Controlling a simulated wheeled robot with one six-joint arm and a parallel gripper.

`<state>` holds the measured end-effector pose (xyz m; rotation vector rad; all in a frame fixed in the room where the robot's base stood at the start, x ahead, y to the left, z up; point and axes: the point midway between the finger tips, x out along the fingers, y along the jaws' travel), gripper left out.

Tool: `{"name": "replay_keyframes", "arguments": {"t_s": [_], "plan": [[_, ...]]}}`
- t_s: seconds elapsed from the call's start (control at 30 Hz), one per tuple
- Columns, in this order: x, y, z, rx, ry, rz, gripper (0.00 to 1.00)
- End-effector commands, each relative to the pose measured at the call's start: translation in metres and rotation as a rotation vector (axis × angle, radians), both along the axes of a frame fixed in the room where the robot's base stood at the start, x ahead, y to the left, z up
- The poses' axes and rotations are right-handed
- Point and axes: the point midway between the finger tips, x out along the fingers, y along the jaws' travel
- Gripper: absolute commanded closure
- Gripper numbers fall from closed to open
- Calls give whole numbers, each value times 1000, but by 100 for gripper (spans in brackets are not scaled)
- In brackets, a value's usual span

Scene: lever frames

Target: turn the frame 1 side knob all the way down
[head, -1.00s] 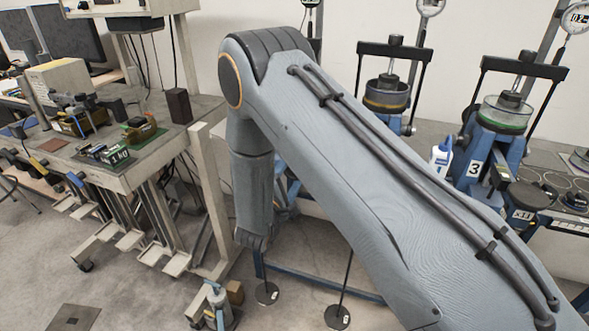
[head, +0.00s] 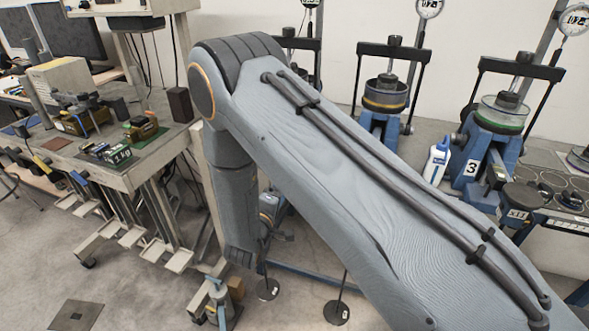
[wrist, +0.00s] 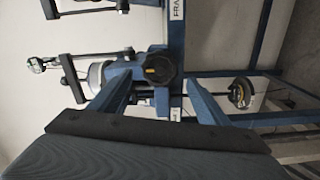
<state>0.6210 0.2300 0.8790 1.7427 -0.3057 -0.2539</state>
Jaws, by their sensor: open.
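A round black knob (wrist: 160,68) with a small yellow mark is on the blue frame (wrist: 177,38) in the wrist view. The lettering on that frame runs sideways and is cut off, so its number cannot be read. My gripper (wrist: 158,82) is open, its two blue fingers pointing towards the knob, one on either side of it in the picture. Whether they touch it cannot be told; nothing shows held. In the head view my arm covers most of the frame at the left of the row, and the knob and fingertips are hidden.
Frame 3 (head: 480,150) stands at the right, with a white bottle (head: 437,160) beside it. A bench (head: 150,160) with small weights is at the left. Hanging weights (head: 337,312) are low near my arm. The floor at lower left is mostly clear.

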Motion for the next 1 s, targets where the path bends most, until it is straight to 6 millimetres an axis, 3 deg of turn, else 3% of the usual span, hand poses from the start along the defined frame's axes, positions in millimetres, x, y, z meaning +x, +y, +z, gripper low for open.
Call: {"name": "replay_keyframes", "arguments": {"t_s": [0.2,0.43,1.0], "plan": [[-14,5,1,314,-115,0,30],[-14,5,0,414,-152,-1,30],[52,-20,-1,412,-152,-2,30]]}}
